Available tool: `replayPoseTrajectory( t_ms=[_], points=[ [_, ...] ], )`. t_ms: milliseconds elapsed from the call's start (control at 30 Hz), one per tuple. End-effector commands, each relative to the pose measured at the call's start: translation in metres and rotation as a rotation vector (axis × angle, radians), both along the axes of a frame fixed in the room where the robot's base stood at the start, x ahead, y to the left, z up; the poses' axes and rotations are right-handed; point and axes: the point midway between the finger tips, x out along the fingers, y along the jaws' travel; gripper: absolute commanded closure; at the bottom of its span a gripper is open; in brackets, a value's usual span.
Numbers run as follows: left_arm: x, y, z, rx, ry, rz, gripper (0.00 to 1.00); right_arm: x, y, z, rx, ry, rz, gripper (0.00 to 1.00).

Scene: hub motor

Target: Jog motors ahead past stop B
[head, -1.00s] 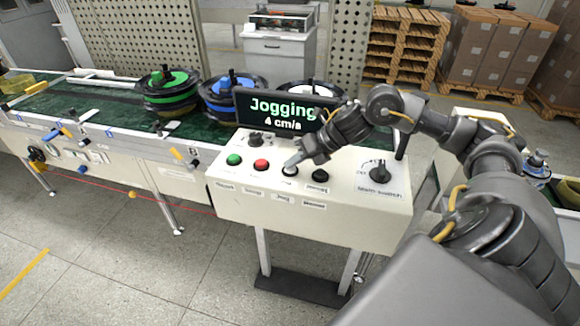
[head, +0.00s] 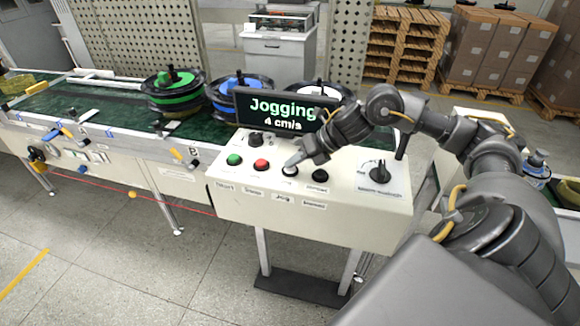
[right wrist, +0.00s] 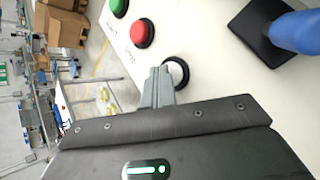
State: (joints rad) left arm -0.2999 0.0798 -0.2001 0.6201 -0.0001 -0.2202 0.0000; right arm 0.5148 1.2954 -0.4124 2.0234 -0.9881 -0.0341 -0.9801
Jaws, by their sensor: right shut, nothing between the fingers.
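The hub motors stand on the green conveyor belt (head: 110,103): a green-marked one (head: 175,95), a blue-marked one (head: 232,88) to its right, and a white-marked one (head: 322,92) partly hidden behind the display. The display (head: 280,110) on the control box reads "Jogging 4 cm/s". My left gripper is out of view.
On the control box (head: 310,215) are a green start button (head: 234,160), a red button (head: 261,165), a black button (head: 320,175) and a rotary switch (head: 380,173). A rail with blue and orange-yellow parts runs along the belt's front. Pallets and boxes stand behind.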

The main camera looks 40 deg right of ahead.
Motion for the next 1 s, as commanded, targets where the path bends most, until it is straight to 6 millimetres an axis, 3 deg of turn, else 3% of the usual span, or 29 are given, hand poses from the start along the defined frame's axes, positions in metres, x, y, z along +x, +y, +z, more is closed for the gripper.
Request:
replayPoseTrajectory(
  t_ms=[367, 733, 1000],
  points=[
    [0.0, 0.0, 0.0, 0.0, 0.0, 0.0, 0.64, 0.0, 0.0, 0.0, 0.0, 0.002, 0.0, 1.0],
    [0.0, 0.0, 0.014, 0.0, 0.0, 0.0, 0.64, 0.0, 0.0, 0.018, 0.0, 0.002, 0.0, 1.0],
    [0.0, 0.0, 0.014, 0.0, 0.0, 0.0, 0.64, 0.0, 0.0, 0.019, 0.0, 0.001, 0.001, 1.0]
  ],
)
